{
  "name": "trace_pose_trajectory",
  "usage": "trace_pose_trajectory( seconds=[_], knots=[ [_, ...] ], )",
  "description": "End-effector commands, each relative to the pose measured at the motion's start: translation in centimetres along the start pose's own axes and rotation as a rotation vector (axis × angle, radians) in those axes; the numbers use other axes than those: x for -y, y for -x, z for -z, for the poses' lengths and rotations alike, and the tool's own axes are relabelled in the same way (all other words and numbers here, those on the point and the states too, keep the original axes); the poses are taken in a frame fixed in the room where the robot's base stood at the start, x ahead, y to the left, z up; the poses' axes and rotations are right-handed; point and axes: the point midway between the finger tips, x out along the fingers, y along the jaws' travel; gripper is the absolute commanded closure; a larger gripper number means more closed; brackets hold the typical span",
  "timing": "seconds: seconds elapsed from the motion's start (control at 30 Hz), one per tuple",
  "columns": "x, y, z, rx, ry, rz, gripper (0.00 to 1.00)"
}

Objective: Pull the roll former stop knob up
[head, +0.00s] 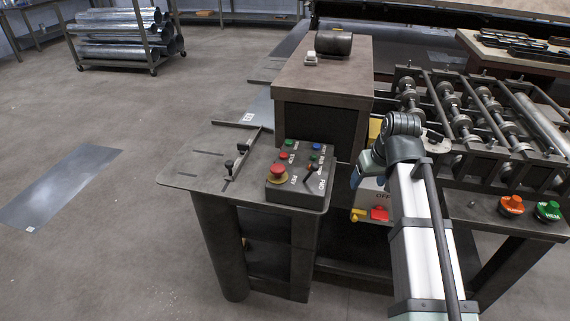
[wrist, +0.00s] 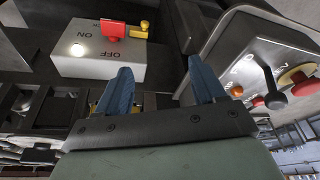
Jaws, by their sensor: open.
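A red mushroom knob with a yellow collar (head: 278,172) sits on the grey sloped control box (head: 300,187) at the front of the table. It appears to be down. It also shows at the right edge of the wrist view (wrist: 298,78), next to a black lever (wrist: 270,88). My gripper (wrist: 160,72) is open and empty, its blue fingers apart. In the head view one blue finger (head: 356,177) shows to the right of the control box; the rest is hidden by my arm. The gripper is apart from the knob and touches nothing that I can see.
A light switch box marked ON and OFF (wrist: 85,55) with a red switch lies ahead of the fingers. Orange (head: 511,204) and green (head: 547,211) buttons sit below the roller frame (head: 480,115). A large brown-topped housing (head: 318,85) stands behind the control box.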

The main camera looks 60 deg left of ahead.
Motion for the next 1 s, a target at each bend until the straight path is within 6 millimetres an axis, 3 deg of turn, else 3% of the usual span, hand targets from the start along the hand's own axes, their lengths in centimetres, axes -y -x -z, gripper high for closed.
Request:
trace_pose_trajectory(
  seconds=[0.03, 0.1, 0.3, 0.5, 0.73, 1.0],
  knots=[
    [2.5, 1.3, 1.6, -0.011, 0.045, 0.012, 0.31],
    [5.6, 3.0, 3.1, -0.024, 0.099, 0.026, 0.31],
    [13.8, 7.7, 6.1, -0.056, 0.241, 0.065, 0.31],
    [19.2, 11.0, 7.2, -0.077, 0.333, 0.093, 0.31],
    [20.9, 11.6, 7.4, -0.082, 0.362, 0.102, 0.31],
    [21.2, 8.3, 7.5, -0.081, 0.361, 0.101, 0.31]
  ],
)
